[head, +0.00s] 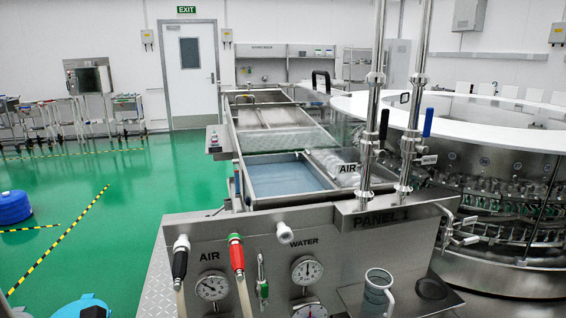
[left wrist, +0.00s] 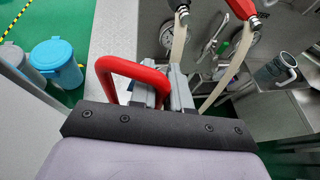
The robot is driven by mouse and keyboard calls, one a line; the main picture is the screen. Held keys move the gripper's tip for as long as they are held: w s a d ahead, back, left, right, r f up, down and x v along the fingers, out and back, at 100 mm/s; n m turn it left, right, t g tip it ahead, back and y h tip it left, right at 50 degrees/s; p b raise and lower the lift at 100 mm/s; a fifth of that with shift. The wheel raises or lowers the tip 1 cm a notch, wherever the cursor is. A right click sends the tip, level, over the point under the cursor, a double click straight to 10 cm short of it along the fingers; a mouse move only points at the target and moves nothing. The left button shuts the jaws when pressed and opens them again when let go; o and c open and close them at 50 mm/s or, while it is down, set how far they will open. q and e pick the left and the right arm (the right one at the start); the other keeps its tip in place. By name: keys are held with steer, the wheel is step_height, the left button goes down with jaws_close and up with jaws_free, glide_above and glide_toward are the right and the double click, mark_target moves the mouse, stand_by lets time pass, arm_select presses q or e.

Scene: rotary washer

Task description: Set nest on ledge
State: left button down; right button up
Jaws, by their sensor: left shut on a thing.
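My left gripper (left wrist: 168,86) shows in the left wrist view, its grey fingers beyond a dark bracket. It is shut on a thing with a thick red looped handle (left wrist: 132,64). The rest of that thing is hidden behind the fingers and bracket, so I cannot tell if it is the nest. The head view shows neither the left gripper nor this thing. No ledge is clearly marked; a small dark shelf (head: 350,294) on the front of the steel panel console (head: 340,248) bears a grey mug (head: 379,290). My right gripper is in neither view.
The console carries a black-handled hose (head: 180,258), a red-handled hose (head: 236,254) and round gauges (head: 212,286). A steel tank (head: 240,150) and the round washer (head: 490,115) stand behind it. Blue bins (left wrist: 58,62) stand at left. The green floor (head: 120,205) is mostly clear.

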arm_select(q)
steer(key=shift+s+d+r, duration=0.15)
steer(key=shift+s+d, duration=0.1)
steer(key=shift+s, duration=0.5)
steer(key=shift+s+d+r, duration=0.15)
steer(key=shift+s+d, duration=0.1)
steer(key=shift+s, duration=0.45)
steer(key=shift+f, duration=0.1)
